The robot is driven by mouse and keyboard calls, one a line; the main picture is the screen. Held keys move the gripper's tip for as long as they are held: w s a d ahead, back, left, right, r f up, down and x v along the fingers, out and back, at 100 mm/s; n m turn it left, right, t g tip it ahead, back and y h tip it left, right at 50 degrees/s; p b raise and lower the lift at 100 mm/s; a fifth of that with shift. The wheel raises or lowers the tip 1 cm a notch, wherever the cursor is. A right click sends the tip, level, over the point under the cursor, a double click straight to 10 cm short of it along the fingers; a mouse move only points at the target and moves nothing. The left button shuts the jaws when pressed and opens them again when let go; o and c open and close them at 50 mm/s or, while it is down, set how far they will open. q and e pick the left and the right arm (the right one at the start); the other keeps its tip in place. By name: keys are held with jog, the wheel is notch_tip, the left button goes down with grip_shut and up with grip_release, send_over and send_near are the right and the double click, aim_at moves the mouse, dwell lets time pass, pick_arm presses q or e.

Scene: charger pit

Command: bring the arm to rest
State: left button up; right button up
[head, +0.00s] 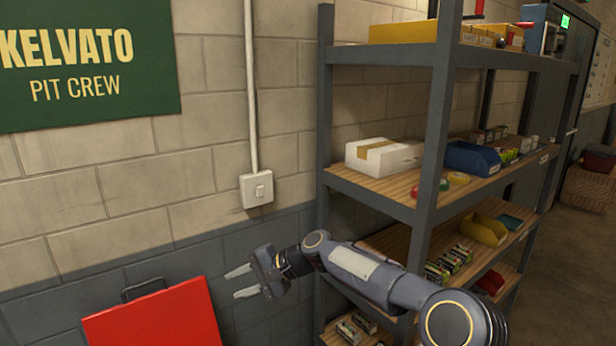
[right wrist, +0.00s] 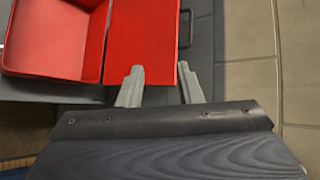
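My right gripper (head: 233,283) reaches in from the right in the head view, in front of the grey-painted part of the wall. Its two pale fingers are apart with nothing between them. They also show apart in the right wrist view (right wrist: 160,72), over the edge of a red panel. My left gripper is not in either view.
A red case with a dark handle stands at the lower left (head: 155,318); its open red tray shows in the wrist view (right wrist: 55,40). A shelf rack (head: 435,140) with boxes and bins is at the right, beside my arm. A switch (head: 257,189) is on the wall.

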jog(key=s+d+r+n+t+h, duration=0.1)
jog(key=s+d+r+h, duration=0.1)
jog(key=s+d, duration=0.45)
jog(key=s+d+r+n+t+h, duration=0.1)
jog(key=s+d+r, duration=0.25)
jog(key=d, duration=0.65)
jog(key=s+d+r+n+t+h, duration=0.1)
jog(key=s+d+h, duration=0.1)
jog(key=s+d, duration=0.5)
jog(key=s+d+f+h, duration=0.1)
jog(key=s+d+f, duration=0.2)
jog(key=s, duration=0.4)
jog(key=s+d+f+t+h, duration=0.1)
jog(key=s+d+f, duration=0.2)
jog(key=s+d, duration=0.2)
jog(key=s+d+f+h, duration=0.1)
jog(key=s+d+f, duration=0.3)
jog(key=s, duration=0.4)
jog(key=shift+s+d+t, duration=0.3)
jog(key=shift+s+d, duration=0.05)
jog(key=shift+s, duration=0.05)
